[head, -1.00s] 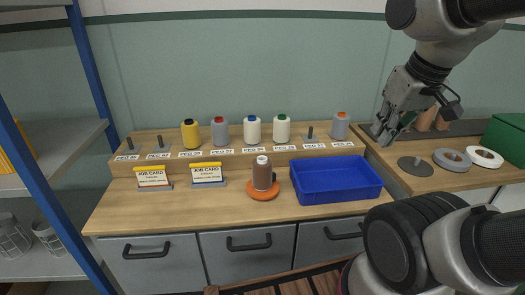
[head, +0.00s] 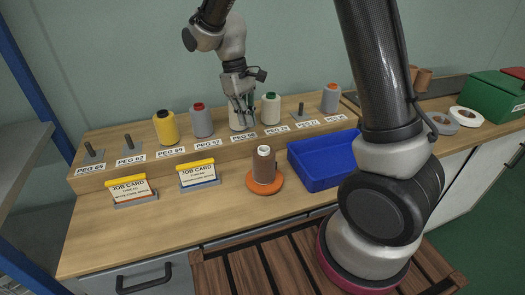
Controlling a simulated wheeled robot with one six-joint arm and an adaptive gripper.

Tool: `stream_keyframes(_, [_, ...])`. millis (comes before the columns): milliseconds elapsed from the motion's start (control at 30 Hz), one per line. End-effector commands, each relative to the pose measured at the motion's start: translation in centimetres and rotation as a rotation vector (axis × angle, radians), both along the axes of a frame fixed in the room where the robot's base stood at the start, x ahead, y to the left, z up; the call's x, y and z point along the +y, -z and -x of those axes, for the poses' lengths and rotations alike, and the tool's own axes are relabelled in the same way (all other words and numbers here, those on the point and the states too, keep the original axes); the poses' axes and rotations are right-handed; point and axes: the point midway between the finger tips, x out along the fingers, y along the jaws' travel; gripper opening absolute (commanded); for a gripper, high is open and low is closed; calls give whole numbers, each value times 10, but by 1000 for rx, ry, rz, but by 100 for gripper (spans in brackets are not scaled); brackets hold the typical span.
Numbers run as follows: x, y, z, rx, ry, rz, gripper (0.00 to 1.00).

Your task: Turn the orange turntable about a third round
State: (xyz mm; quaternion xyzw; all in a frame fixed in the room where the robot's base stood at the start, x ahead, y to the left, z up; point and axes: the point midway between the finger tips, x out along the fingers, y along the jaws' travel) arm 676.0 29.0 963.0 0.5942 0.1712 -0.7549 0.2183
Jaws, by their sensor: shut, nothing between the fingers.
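The orange turntable (head: 277,183) is a round disc lying on the wooden bench, left of the blue bin. A brown thread cone (head: 264,168) stands upright on it. My gripper (head: 246,124) points down above the raised peg shelf, behind the turntable and a little to its left in the picture. It is shut with nothing in it, and apart from the turntable. Its fingers overlap the white cone (head: 235,119) behind PEG 56's label in this view, and I cannot tell whether they touch it.
A blue bin (head: 313,179) stands right of the turntable. Two job card holders (head: 133,191) (head: 199,175) stand to its left. The shelf (head: 120,173) carries several cones and bare pegs. The bench in front of the turntable is clear.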

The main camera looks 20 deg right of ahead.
Motion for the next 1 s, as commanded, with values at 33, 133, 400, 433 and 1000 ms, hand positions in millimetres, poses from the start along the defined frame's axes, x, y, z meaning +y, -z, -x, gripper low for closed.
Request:
stream_keyframes(33, [2, 5, -1, 6, -5, 2, 0])
stream_keyframes(133, [2, 14, 1, 11, -8, 6, 0])
stream_keyframes(400, [-5, 63, 12, 14, -7, 7, 0])
stream_keyframes(433, [-6, 69, 14, 13, -7, 6, 0])
stream_keyframes(1000, [-32, 101, 53, 7, -7, 4, 0])
